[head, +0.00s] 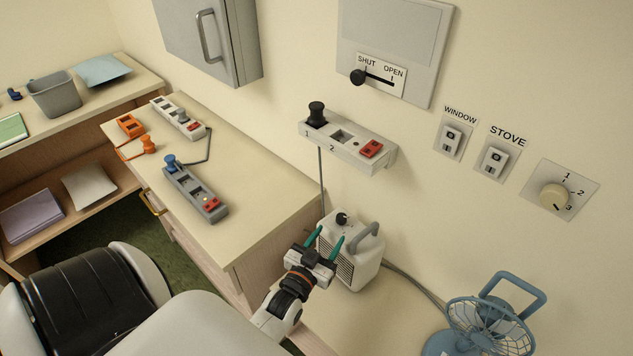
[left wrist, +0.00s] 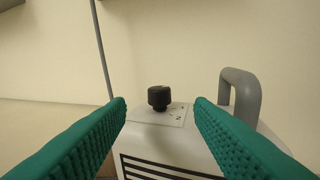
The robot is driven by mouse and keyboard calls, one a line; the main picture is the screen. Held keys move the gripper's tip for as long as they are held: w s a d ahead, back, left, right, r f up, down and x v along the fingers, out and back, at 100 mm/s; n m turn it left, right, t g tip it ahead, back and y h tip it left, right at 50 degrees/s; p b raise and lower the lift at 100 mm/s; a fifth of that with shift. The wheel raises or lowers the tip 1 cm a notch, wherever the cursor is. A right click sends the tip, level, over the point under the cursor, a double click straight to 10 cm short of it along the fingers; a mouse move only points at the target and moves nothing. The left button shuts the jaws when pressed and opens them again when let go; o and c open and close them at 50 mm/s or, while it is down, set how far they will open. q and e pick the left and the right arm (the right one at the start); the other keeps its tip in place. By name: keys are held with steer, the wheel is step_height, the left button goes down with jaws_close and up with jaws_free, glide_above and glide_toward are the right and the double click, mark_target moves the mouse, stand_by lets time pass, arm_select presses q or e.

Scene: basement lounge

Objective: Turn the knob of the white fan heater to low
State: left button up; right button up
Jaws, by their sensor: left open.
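The white fan heater (head: 352,265) stands on the lower surface against the wall, with a grey handle and a dark front grille. Its black knob (head: 341,217) sits on a pale dial plate on top. In the left wrist view the knob (left wrist: 158,97) shows between the fingers, further off, with marks on the plate (left wrist: 172,115) too small to read surely. My left gripper (head: 325,241) is open, its green fingers in front of the heater and apart from the knob. It also shows in the left wrist view (left wrist: 160,108). My right gripper is not in view.
A blue desk fan (head: 487,325) stands right of the heater. A wall socket strip (head: 347,145) with a black plug (head: 316,114) hangs above, its cord running down behind the heater. A wooden counter (head: 255,205) with power strips is at left.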

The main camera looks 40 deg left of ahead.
arm_select(q)
steer(key=s+d, duration=0.1)
steer(key=s, duration=0.5)
steer(key=shift+s+b, duration=0.15)
steer(key=shift+b, duration=0.3)
steer(key=shift+d, duration=0.1)
steer(key=s+d+m+g+h, duration=0.3)
steer(key=s+d+g, duration=0.5)
steer(key=s+g, duration=0.6)
step_height(320, 180, down, 27)
steer(key=s+g, duration=0.1)
steer(key=g, duration=0.1)
steer(key=s+f+b, duration=0.1)
steer(key=s+f, duration=0.5)
steer(key=f, duration=0.3)
steer(key=shift+s+a+f+m, duration=0.35)
steer(key=shift+s+a+m, duration=0.05)
steer(key=shift+g, duration=0.4)
steer(key=s+f, duration=0.2)
steer(key=s, duration=0.1)
steer(key=s+a+f, duration=0.1)
steer(key=s+f, duration=0.1)
steer(key=s, duration=0.1)
steer(key=s+f, duration=0.2)
steer(key=s, duration=0.1)
steer(key=shift+s+a, duration=0.15)
steer(key=shift+a, duration=0.25)
steer(key=shift+c, duration=0.3)
